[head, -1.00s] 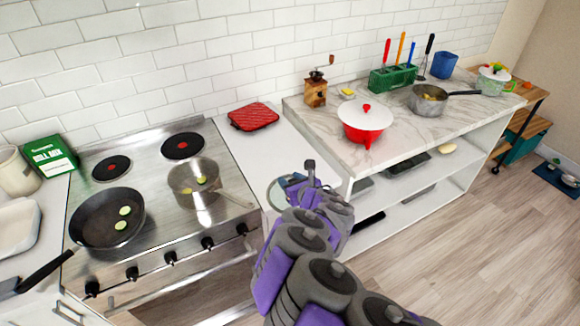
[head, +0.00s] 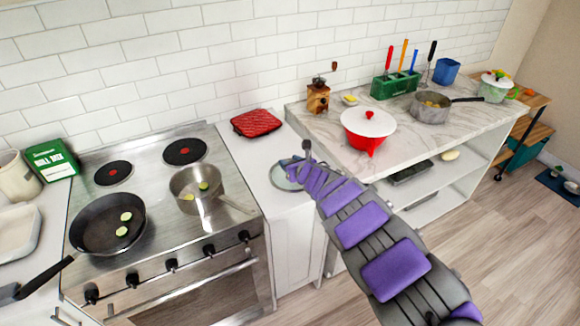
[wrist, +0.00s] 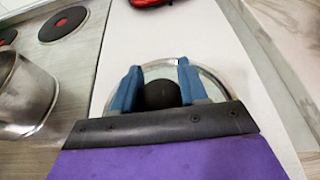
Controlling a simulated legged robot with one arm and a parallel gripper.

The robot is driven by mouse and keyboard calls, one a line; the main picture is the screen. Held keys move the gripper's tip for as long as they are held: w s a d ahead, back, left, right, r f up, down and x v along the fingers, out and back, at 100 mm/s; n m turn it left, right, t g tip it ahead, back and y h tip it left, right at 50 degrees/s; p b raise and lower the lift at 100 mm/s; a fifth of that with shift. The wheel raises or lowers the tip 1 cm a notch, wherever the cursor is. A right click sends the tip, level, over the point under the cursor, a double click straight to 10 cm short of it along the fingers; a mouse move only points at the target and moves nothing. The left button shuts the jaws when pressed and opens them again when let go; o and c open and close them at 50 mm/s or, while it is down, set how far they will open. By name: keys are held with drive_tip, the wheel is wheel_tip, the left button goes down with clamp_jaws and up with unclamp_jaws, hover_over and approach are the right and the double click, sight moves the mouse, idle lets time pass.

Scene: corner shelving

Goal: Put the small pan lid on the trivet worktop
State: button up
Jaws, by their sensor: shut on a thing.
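The small pan lid (head: 279,181) is a clear glass disc with a metal rim and a black knob. It shows at the front part of the white worktop (head: 247,153), right of the stove. In the wrist view the lid (wrist: 222,77) is level, with its black knob (wrist: 161,94) between my blue fingers. My gripper (wrist: 157,82) is shut on the knob. In the head view my arm partly hides my gripper (head: 298,169) and the lid. I cannot tell whether the lid touches the worktop. A red trivet (head: 256,123) lies at the back of this worktop.
The stove (head: 150,205) on the left bears a frying pan (head: 108,221) and a saucepan (head: 197,190). The marble counter (head: 328,128) on the right holds a red pot with a white lid (head: 368,130) and a coffee grinder (head: 318,96). White worktop between trivet and lid is clear.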

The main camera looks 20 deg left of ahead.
drive_tip(key=shift+w+a+f, duration=0.1)
drive_tip(key=shift+w+a, duration=0.45)
drive_tip(key=shift+a, duration=0.15)
drive_tip(key=shift+w+d, duration=0.1)
drive_tip(key=shift+w, duration=0.4)
wheel_tip(320, 180, down, 4)
drive_tip(key=shift+r+b, duration=0.2)
drive_tip(key=shift+b, duration=0.25)
drive_tip(key=o, duration=1.3)
drive_tip(key=shift+c, duration=0.2)
drive_tip(key=shift+p+v, duration=0.55)
drive_tip(key=shift+v, duration=5.5)
drive_tip(key=shift+w+r, duration=0.1)
